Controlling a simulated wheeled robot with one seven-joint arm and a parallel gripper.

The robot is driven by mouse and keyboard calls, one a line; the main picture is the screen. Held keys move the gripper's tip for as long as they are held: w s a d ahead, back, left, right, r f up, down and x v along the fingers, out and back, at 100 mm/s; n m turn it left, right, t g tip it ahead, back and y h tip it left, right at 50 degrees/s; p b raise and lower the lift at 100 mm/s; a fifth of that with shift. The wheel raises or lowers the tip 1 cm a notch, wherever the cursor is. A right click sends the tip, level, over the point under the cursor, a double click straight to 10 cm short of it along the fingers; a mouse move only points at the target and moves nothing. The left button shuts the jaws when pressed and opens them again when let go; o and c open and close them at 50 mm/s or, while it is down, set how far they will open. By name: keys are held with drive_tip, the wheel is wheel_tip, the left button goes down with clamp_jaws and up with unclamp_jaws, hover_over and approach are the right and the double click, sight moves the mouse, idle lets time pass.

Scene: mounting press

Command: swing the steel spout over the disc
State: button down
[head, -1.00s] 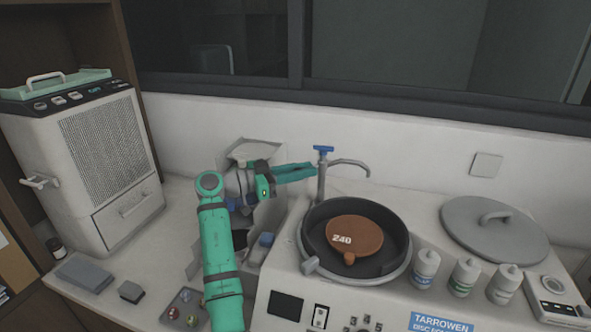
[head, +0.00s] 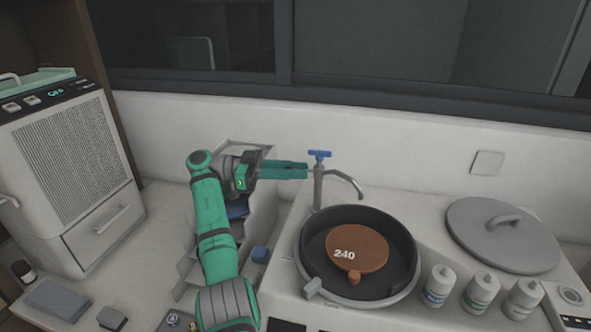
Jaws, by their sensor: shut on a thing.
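The steel spout (head: 345,177) is a thin bent tube on an upright post with a blue tap handle (head: 319,154) on top. It stands behind the black bowl. Its arm reaches right and forward, and its tip shows just above the bowl's back rim. The orange-brown disc (head: 345,241), marked 240, lies in the bowl, in front of and below the tip. My gripper (head: 307,170) comes in from the left with its green fingers at the spout's post, below the blue handle. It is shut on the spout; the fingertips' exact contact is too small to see.
The bowl's raised rim (head: 411,271) surrounds the disc. Several white bottles (head: 437,285) stand to its right front. A round grey lid (head: 503,236) with a handle lies farther right. A white cabinet unit (head: 72,172) stands at the left, and the wall is close behind the spout.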

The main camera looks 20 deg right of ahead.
drive_tip(key=shift+s+d+f, duration=0.1)
drive_tip(key=c, duration=1.6)
unclamp_jaws()
